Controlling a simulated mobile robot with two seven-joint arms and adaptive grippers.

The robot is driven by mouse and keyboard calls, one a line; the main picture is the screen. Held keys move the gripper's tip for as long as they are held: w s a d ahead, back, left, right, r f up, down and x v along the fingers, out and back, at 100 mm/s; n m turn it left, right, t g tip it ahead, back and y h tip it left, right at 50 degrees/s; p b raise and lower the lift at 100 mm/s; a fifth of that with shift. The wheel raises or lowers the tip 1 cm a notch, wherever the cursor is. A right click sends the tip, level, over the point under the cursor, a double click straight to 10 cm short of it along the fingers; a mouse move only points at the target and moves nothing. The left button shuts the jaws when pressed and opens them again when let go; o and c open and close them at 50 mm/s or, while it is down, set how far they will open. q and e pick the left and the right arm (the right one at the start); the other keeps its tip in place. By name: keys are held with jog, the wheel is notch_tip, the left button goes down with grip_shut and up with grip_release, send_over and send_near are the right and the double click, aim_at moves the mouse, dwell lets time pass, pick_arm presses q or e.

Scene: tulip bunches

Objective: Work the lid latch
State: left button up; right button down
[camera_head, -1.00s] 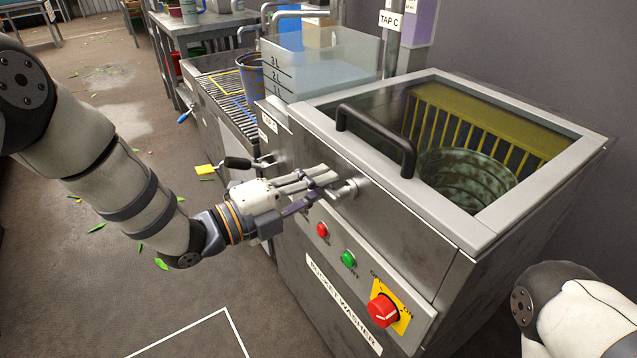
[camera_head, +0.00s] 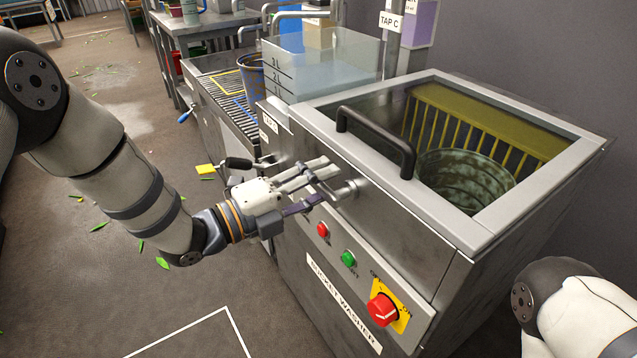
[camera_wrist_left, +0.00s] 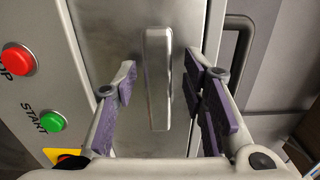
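The lid latch (camera_head: 348,190) is a grey metal handle on the front of the bucket washer, below the lid's front edge. In the left wrist view the latch bar (camera_wrist_left: 157,80) stands upright between the fingers. My left gripper (camera_head: 322,182) is open at the latch, with a finger on either side. In the left wrist view, gaps show between the bar and the purple pads of the gripper (camera_wrist_left: 158,85). The lid (camera_head: 462,232) is down, with a clear pane and a black handle (camera_head: 375,135). My right gripper is out of view; only part of that arm shows.
A red stop button (camera_head: 322,229), a green start button (camera_head: 348,259) and a red rotary switch (camera_head: 382,310) sit below the latch. A black-gripped lever (camera_head: 238,163) sticks out just left of the latch. A mottled bucket (camera_head: 465,180) stands inside the washer.

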pick_arm(q)
jog(key=v, duration=1.2)
jog(key=shift+f, duration=0.1)
